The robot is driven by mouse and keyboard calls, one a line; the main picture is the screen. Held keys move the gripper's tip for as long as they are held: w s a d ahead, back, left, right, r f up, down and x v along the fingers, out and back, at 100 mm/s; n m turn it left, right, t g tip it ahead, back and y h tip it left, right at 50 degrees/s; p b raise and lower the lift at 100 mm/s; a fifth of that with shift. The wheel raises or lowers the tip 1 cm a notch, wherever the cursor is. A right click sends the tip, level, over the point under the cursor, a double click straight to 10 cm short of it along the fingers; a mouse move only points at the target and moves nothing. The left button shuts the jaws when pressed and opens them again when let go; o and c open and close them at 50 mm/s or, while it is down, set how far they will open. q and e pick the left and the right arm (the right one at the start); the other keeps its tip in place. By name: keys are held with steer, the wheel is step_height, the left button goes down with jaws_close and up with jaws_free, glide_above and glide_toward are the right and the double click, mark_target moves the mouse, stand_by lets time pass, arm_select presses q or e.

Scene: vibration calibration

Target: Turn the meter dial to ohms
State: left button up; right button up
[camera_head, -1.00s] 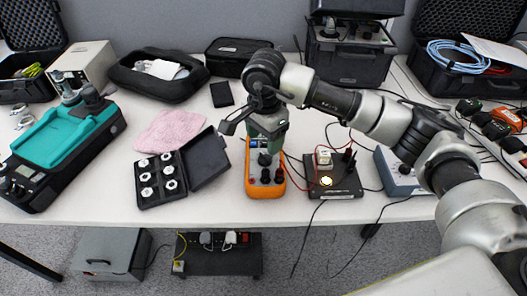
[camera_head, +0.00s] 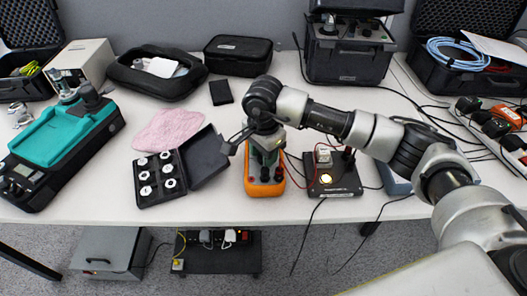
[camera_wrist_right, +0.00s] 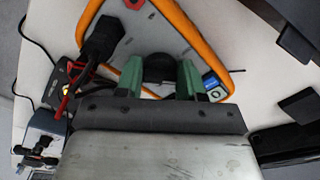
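The orange-edged meter (camera_head: 264,190) lies on the white table at the middle front, with plugs in its front end. My right gripper (camera_head: 266,156) reaches down over the meter and hides its dial in the head view. In the right wrist view, the round black dial (camera_wrist_right: 160,69) shows between the two green fingertips of my right gripper (camera_wrist_right: 159,80). The fingers are spread on either side of the dial; I cannot tell whether they touch it. My left gripper is not in view.
A black case of white discs (camera_head: 160,178) lies left of the meter. A black box with a lit yellow button (camera_head: 334,184) stands close to its right, with cables around. A pink cloth (camera_head: 170,129) and a teal-topped device (camera_head: 66,140) are farther left.

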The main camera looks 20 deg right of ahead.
steer(key=shift+c, duration=0.7)
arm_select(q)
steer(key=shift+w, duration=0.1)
arm_select(e)
steer(key=shift+m, duration=0.4)
steer(key=m+b, duration=0.1)
steer(key=m, duration=0.1)
steer(key=shift+m, duration=0.4)
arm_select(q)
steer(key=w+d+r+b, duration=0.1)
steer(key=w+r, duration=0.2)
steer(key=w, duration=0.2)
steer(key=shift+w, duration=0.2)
arm_select(e)
steer(key=shift+w+m, duration=0.1)
steer(key=shift+m, duration=2)
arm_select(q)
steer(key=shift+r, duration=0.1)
arm_select(e)
steer(key=o, duration=0.9)
